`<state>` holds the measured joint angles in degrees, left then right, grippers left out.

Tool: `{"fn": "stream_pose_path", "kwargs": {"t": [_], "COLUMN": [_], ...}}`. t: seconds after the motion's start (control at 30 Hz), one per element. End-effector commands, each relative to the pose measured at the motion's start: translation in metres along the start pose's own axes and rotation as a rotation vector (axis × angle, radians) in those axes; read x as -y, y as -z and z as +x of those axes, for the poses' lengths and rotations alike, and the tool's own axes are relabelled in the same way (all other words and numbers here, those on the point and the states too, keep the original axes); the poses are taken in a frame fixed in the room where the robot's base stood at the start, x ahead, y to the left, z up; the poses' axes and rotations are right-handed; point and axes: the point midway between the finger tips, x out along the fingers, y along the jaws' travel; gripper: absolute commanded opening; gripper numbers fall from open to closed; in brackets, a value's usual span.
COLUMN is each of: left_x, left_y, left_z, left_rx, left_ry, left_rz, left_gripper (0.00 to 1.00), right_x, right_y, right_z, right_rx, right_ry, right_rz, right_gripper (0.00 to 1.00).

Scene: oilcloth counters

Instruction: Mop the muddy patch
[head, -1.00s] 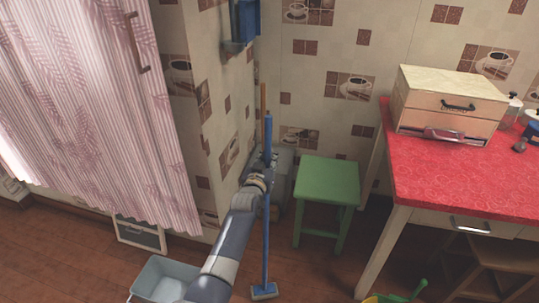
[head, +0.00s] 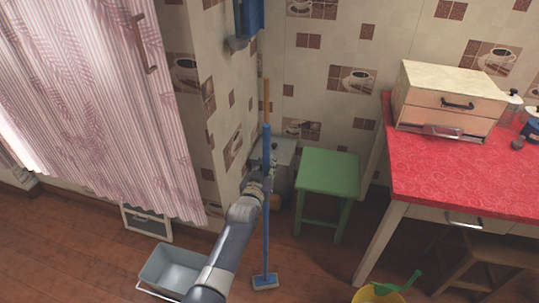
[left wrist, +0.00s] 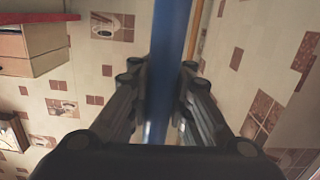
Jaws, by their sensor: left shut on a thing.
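A blue-handled mop (head: 266,225) stands nearly upright in the head view, its small blue-and-pale head (head: 265,282) low over or on the wooden floor; I cannot tell if it touches. My left gripper (head: 266,178) is shut on the mop's handle about midway up. In the left wrist view the blue handle (left wrist: 168,70) runs between the two fingers (left wrist: 163,95). My right gripper is not in view. I see no clear muddy patch on the visible floor.
A grey bucket (head: 147,272) stands on the floor left of my arm. A green stool (head: 328,174) and a red-topped table (head: 450,178) stand to the right. A yellow bucket (head: 362,296) is at the bottom. A wooden pole (head: 266,97) leans in the corner behind the mop.

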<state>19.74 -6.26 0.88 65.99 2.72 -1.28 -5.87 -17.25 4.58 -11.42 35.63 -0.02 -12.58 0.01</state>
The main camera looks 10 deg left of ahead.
Motion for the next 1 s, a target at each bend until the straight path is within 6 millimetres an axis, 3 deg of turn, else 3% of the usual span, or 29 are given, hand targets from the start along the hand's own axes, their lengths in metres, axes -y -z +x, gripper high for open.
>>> {"fn": "stream_pose_path", "kwargs": {"t": [0.13,0.57,1.0], "left_x": [0.000,0.001,0.000], "left_y": [0.002,0.001,0.000], "left_z": [-0.014,-0.019,-0.059], "left_rx": [0.003,-0.002,-0.002], "left_ry": [0.000,0.001,0.000], "left_rz": [0.002,0.001,0.001], "left_gripper": [0.00,0.00,0.00], "right_x": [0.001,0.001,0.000], "right_y": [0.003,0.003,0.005], "right_z": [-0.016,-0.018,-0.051], "right_rx": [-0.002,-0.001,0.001], "right_ry": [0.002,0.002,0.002], "right_rz": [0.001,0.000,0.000], "right_gripper": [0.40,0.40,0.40]}}
